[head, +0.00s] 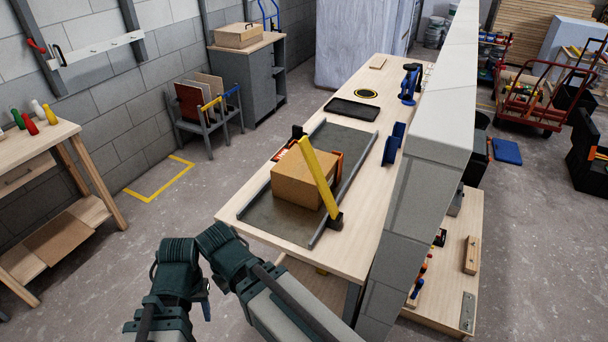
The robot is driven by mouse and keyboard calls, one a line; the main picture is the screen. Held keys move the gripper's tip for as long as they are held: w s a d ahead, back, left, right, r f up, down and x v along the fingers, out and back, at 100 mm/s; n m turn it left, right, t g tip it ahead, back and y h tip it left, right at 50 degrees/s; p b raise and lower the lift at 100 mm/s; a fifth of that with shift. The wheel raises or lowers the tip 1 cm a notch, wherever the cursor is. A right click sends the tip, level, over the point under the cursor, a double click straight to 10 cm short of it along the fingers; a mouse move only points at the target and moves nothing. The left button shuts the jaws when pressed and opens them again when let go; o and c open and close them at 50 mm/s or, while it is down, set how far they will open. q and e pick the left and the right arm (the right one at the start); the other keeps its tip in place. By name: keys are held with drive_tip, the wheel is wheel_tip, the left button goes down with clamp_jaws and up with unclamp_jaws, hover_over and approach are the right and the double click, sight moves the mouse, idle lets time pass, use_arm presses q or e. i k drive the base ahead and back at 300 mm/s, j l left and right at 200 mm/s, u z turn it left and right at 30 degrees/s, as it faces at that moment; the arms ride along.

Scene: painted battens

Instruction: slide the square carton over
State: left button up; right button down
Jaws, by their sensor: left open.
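A brown square carton (297,178) sits on a dark grey panel (261,216) on the pale wooden bench, between two grey rails. A yellow batten (316,174) slants across the carton's right side in this view, with a dark foot (335,221) at its lower end. I cannot tell whether the batten touches the carton. My left gripper (175,303) is low at the bottom left, apart from the carton and in front of the bench. It is open and appears empty; its fingertips are hard to make out. My right gripper is not in view.
Orange-red and dark parts stand beside the carton's right side (337,164). Behind lie a black tray (352,109) and blue fixtures (391,148). A grey wall (421,145) bounds the bench on the right. A side table (47,136) stands left; the floor between is clear.

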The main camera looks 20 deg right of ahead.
sight(291, 180)
drive_tip(key=i+j+u, duration=0.7)
drive_tip(key=i+j, duration=0.15)
drive_tip(key=i, duration=0.15)
drive_tip(key=i+j, duration=0.15)
drive_tip(key=i, duration=0.4)
drive_tip(key=i+j+u, duration=0.15)
drive_tip(key=i, duration=0.4)
drive_tip(key=i+l+z, duration=0.2)
drive_tip(key=i+z, duration=1.1)
drive_tip(key=i+j+z, duration=0.4)
drive_tip(key=i+l+z, duration=0.15)
drive_tip(key=z, duration=0.25)
drive_tip(key=i+z, duration=0.3)
drive_tip(key=z, duration=0.15)
drive_tip(key=i+z, duration=0.25)
drive_tip(key=z, duration=0.15)
drive_tip(key=i+z, duration=0.25)
drive_tip(key=z, duration=0.15)
drive_tip(key=i+j+z, duration=0.2)
drive_tip(key=z, duration=0.25)
drive_tip(key=i+z, duration=0.35)
drive_tip(key=i+j+z, duration=0.2)
drive_tip(key=z, duration=0.15)
drive_tip(key=i+j+z, duration=0.2)
drive_tip(key=z, duration=0.15)
